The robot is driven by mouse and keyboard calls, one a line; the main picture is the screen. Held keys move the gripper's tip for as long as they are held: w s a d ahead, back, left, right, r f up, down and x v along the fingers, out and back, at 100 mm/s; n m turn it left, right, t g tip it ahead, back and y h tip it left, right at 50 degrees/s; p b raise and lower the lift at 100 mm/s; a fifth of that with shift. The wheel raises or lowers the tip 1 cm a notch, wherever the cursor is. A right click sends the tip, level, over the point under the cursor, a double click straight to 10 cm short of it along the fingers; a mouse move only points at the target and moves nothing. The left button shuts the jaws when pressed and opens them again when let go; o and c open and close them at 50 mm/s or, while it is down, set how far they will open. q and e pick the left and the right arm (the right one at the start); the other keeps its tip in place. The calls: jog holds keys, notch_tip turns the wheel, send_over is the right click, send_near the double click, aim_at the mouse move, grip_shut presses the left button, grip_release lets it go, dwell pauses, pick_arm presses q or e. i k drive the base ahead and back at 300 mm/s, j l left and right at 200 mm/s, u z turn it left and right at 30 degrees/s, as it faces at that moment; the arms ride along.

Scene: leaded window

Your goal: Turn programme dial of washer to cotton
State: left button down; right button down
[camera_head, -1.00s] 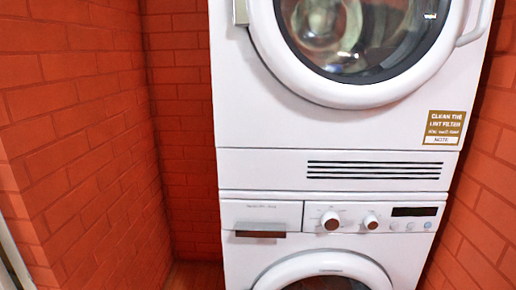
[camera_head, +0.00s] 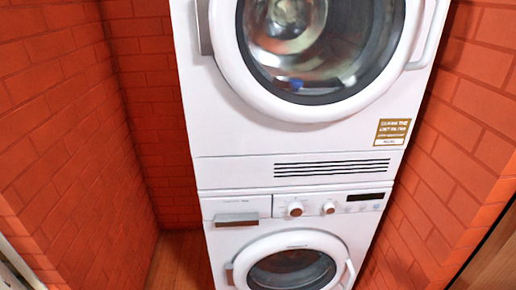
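The washer (camera_head: 222,262) is the lower white machine, with a round glass door (camera_head: 291,272) at the bottom of the view. Its control panel has two round knobs with brownish faces. The larger left knob (camera_head: 295,209) looks like the programme dial; a smaller knob (camera_head: 329,207) sits to its right. The markings around them are too small to read. A dark display (camera_head: 366,197) is at the panel's right, with small buttons below it. A drawer with a grey-brown handle (camera_head: 236,218) is at the panel's left. Neither of my grippers is in view.
A white dryer (camera_head: 225,120) is stacked on the washer, with a round door and a brown lint-filter label (camera_head: 392,132). Red brick walls (camera_head: 60,130) close in on both sides. Some wooden floor (camera_head: 180,262) shows at lower left.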

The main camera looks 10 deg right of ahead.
aim_at(295, 209)
jog(key=l+u, duration=0.1)
jog(key=l, duration=0.45)
jog(key=k+l+u, duration=0.1)
jog(key=l, duration=0.45)
jog(key=l+u, duration=0.1)
jog(key=l, duration=0.45)
jog(key=k+l+u, duration=0.1)
jog(key=l, duration=0.45)
jog(key=k, duration=0.05)
